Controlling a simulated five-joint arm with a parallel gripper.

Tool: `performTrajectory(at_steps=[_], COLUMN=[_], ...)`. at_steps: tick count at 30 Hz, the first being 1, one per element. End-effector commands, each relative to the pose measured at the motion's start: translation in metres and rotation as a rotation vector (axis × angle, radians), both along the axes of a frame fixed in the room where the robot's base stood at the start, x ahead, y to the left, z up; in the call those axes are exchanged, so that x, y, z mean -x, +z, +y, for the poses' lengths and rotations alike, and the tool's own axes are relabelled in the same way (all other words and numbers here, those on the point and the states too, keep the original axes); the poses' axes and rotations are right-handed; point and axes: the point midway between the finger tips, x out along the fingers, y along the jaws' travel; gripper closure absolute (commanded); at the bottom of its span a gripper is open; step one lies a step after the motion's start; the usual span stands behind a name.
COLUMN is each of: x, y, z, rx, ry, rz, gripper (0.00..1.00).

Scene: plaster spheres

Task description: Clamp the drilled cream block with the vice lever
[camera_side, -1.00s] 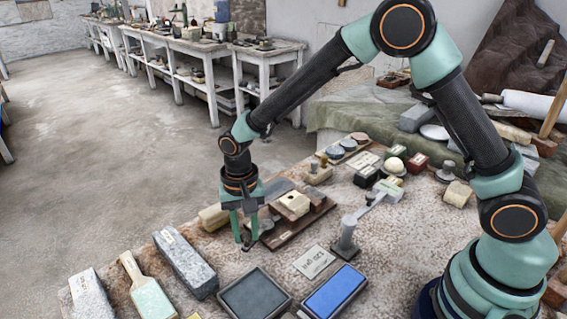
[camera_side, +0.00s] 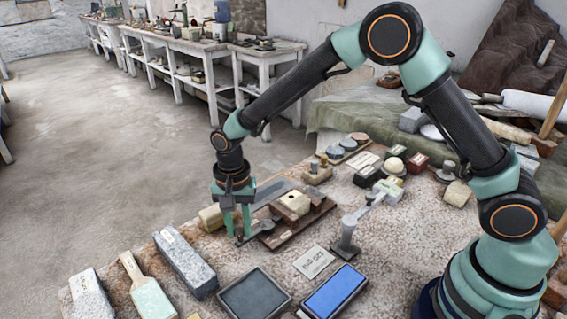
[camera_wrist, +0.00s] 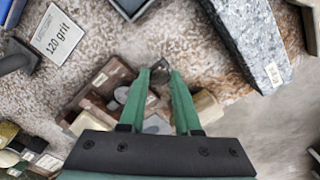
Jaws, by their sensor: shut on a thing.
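The drilled cream block (camera_side: 296,203) sits on the brown wooden base of the vice (camera_side: 312,222), with a dark hole in its top. The vice lever (camera_side: 260,230) is a grey bar at the near left end of the base, pointing left. My gripper (camera_side: 238,237) is shut on the lever's free end, its fingers pointing down, left of the block. In the wrist view my gripper (camera_wrist: 159,75) has the dark lever end between its fingertips. The brown base shows partly in the wrist view, left of the fingers. The fingers hide part of the lever.
A grey post with an arm (camera_side: 347,236) stands right of the vice.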

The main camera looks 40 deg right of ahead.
Motion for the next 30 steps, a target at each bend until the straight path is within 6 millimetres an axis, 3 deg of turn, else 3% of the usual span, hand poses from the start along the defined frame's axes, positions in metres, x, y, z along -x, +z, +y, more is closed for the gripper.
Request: performTrajectory(at_steps=[1, 2, 4, 17, 30], x=[-0.004, -0.004, -0.003, -0.002, -0.003], y=[0.002, 0.002, 0.002, 0.008, 0.090], z=[0.000, 0.000, 0.000, 0.000, 0.000], rx=[-0.004, -0.004, -0.005, -0.003, -0.005], ry=[-0.003, -0.003, -0.002, 0.000, -0.001], rz=[-0.011, -0.011, -0.011, -0.007, -0.011], gripper=[1.00, 0.65, 0.38, 0.38, 0.38])
